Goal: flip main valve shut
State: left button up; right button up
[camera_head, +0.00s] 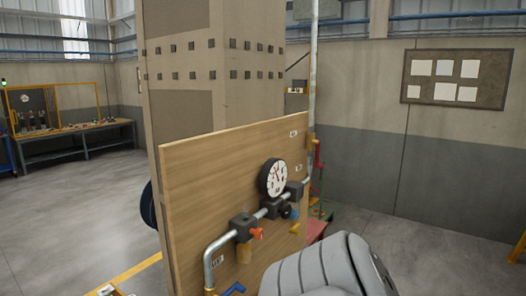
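A wooden panel (205,170) stands in front of me with a silver pipe (219,243) running up and to the right across its face. The pipe carries a round white gauge (272,178), a dark block with an orange-red handle (257,233), and another dark fitting (287,211). A blue handle (233,289) shows at the bottom edge, partly cut off. A small yellow handle (295,229) sits lower right of the gauge. I cannot tell which handle is the main valve; the labels are too small to read. A grey arm link of mine fills the bottom centre-right. Neither gripper is in view.
A tall beige column (180,105) stands behind the panel. A vertical pipe with a red handle (318,153) rises at its right. A workbench (75,140) is far left, and a noticeboard (456,79) hangs on the right wall.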

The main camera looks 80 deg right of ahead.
aim_at(317, 165)
jog(key=z, duration=2.95)
jog(key=i+l+z, duration=0.45)
jog(key=i, duration=0.35)
jog(key=i+l+z, duration=0.2)
jog(key=i, duration=0.2)
jog(key=i+l+z, duration=0.2)
jog(key=i, duration=1.05)
jog(key=i+l+u, duration=0.1)
jog(key=i, duration=0.7)
jog(key=i+u, duration=0.4)
jog(key=i+l+u, duration=0.1)
jog(key=i+u, duration=0.2)
jog(key=u, duration=0.15)
jog(key=i+l+u, duration=0.25)
jog(key=u, duration=0.15)
jog(key=i+l+u, duration=0.1)
jog(key=u, duration=0.4)
jog(key=i+l+u, duration=0.25)
jog(key=u, duration=0.2)
jog(key=i+l+u, duration=0.15)
jog(key=u, duration=0.35)
jog(key=i+l+u, duration=0.15)
jog(key=u, duration=0.2)
jog(key=l+u, duration=0.4)
jog(key=i+l+u, duration=0.1)
jog(key=l+u, duration=0.25)
